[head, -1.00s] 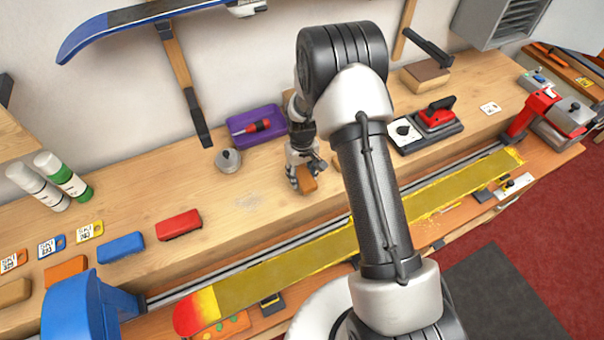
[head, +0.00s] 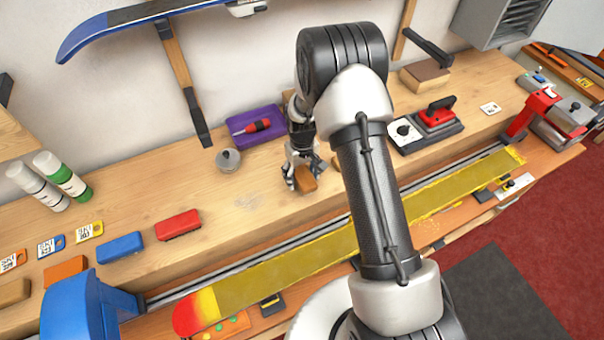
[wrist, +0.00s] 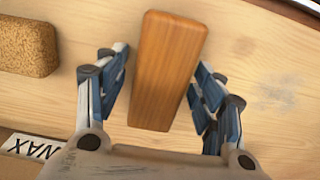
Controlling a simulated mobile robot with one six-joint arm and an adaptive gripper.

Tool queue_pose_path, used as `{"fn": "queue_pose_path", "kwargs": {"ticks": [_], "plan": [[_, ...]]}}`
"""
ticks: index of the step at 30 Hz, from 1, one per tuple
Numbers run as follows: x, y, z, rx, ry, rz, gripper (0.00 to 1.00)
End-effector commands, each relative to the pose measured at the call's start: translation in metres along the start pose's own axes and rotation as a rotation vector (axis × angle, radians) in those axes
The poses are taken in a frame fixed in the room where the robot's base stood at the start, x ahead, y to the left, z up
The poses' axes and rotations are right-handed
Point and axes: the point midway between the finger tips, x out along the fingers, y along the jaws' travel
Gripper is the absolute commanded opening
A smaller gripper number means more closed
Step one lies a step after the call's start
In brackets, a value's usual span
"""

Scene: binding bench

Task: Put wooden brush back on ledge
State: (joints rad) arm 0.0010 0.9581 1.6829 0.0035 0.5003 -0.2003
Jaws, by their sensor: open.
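The wooden brush (head: 306,181) is a small orange-brown block near the front edge of the pale wooden ledge (head: 206,190). It appears to rest flat on the ledge. My gripper (head: 304,176) is open over it. In the wrist view the brush (wrist: 167,70) lies lengthwise between the spread fingers of my gripper (wrist: 155,90). A gap shows on the left side, and the right finger is very close to it. The brush's underside is hidden.
A red block (head: 178,224) lies to the left. A cork block (wrist: 27,46) shows in the wrist view.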

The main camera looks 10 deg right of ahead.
Motion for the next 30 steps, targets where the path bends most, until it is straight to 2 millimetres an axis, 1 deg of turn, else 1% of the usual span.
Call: {"fn": "queue_pose_path", "kwargs": {"ticks": [2, 5, 12, 15, 18, 25, 26, 28, 29, 30], "plan": [[-0.004, 0.000, 0.000, 0.000, 0.000, 0.000, 0.62], [-0.017, 0.000, -0.001, 0.000, 0.002, 0.000, 0.62], [-0.070, 0.000, -0.001, 0.000, 0.005, 0.001, 0.62], [-0.090, 0.000, -0.001, 0.000, 0.004, 0.001, 0.62], [-0.106, 0.000, -0.001, 0.000, 0.003, 0.001, 0.62], [-0.129, 0.000, 0.001, 0.002, 0.006, 0.001, 0.62], [-0.135, 0.000, 0.002, 0.004, 0.011, 0.002, 0.62], [-0.155, -0.001, 0.006, 0.010, 0.026, 0.005, 0.62], [-0.166, -0.002, 0.009, 0.015, 0.037, 0.007, 0.62], [-0.183, -0.003, 0.014, 0.021, 0.051, 0.010, 0.62]]}}
